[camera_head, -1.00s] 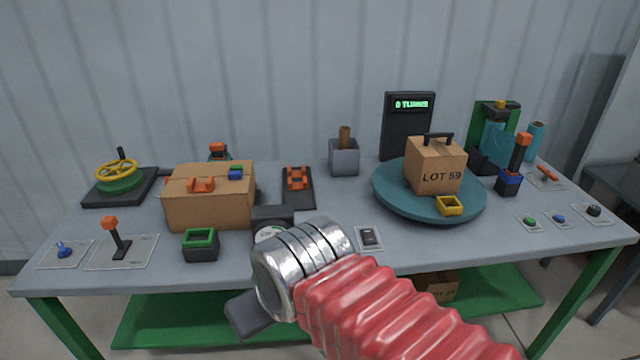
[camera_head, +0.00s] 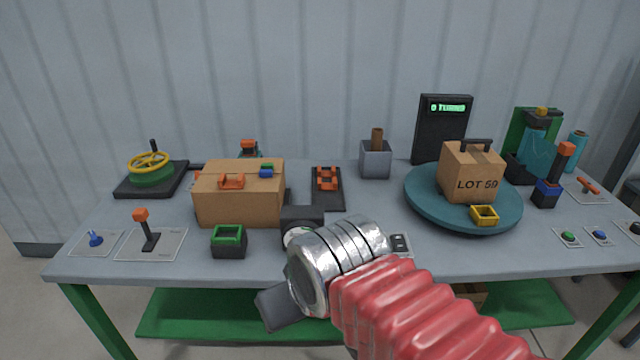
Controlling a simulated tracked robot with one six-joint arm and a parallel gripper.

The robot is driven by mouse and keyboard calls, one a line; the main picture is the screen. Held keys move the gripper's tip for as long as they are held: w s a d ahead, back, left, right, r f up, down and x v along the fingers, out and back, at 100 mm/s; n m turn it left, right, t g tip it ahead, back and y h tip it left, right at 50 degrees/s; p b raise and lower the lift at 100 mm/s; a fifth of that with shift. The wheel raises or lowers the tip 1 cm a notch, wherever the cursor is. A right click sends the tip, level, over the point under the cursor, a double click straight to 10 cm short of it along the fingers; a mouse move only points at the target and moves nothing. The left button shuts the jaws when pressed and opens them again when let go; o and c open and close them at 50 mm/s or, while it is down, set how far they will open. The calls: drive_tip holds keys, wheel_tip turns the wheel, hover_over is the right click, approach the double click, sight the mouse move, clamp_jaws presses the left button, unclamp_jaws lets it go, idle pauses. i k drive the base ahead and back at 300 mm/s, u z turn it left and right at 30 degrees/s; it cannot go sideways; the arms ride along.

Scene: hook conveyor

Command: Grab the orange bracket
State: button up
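Two small orange pieces could be the bracket, and I cannot tell for sure which is meant. One orange piece (camera_head: 327,178) lies on a narrow black plate (camera_head: 335,201) at the middle back of the table. Another orange piece (camera_head: 232,181) with an arched shape sits on top of the cardboard box (camera_head: 240,206) at left. My gripper (camera_head: 283,265) is in front of the table's front edge, at the end of my silver wrist, apart from both orange pieces. Its dark parts are partly hidden by the wrist, so its opening is unclear.
A green-rimmed dark bin (camera_head: 228,241) and an orange-knobbed lever (camera_head: 143,228) stand front left. A teal turntable (camera_head: 430,208) carries a "LOT 59" box (camera_head: 472,173) at right.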

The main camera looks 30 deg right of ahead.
sight(321, 187)
drive_tip(key=i, duration=0.95)
drive_tip(key=z, duration=0.05)
